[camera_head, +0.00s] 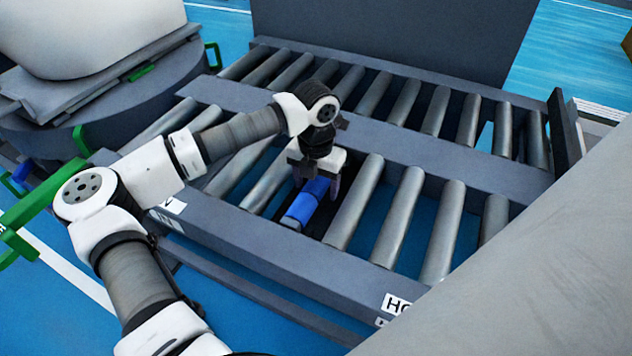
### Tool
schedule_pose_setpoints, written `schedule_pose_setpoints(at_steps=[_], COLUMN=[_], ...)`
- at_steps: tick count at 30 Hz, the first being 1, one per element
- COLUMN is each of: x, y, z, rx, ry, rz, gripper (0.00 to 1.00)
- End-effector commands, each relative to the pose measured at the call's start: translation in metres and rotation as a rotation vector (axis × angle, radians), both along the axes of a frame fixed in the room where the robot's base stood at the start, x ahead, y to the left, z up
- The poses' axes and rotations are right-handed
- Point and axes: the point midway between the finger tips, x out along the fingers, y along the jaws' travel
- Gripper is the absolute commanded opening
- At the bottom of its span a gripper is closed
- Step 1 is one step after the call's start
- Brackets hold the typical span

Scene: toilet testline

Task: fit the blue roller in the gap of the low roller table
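The blue roller (306,203) lies between the grey rollers of the low roller table (245,222), roughly in line with them. Its near end is close to the front rail. Its far part is hidden under my gripper (317,182). My gripper points down over the roller, with a finger on either side of it. I cannot tell whether the fingers press on the roller, or whether its ends sit in the rails. Dark space of the gap shows to the right of the blue roller.
Grey rollers (398,218) flank the gap, and a second row lies behind the middle rail (440,153). A tall grey panel (390,40) stands at the back. A round platform (110,115) with a white object is at the left. A large grey surface fills the lower right.

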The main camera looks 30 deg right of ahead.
Motion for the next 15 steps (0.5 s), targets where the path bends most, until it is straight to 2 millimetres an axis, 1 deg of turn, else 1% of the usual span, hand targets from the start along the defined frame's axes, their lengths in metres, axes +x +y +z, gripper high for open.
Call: schedule_pose_setpoints(at_steps=[6, 9, 11, 14, 15], x=[0.000, 0.000, 0.001, 0.001, 0.001], y=[0.000, 0.000, 0.000, 0.000, 0.000], z=[0.001, 0.005, 0.012, 0.030, 0.039], rx=[0.000, -0.001, -0.001, -0.002, -0.001], ry=[0.000, 0.001, -0.002, -0.003, -0.003], rz=[0.000, 0.000, 0.000, 0.000, 0.000], gripper=[0.67, 0.67, 0.67, 0.67, 0.67])
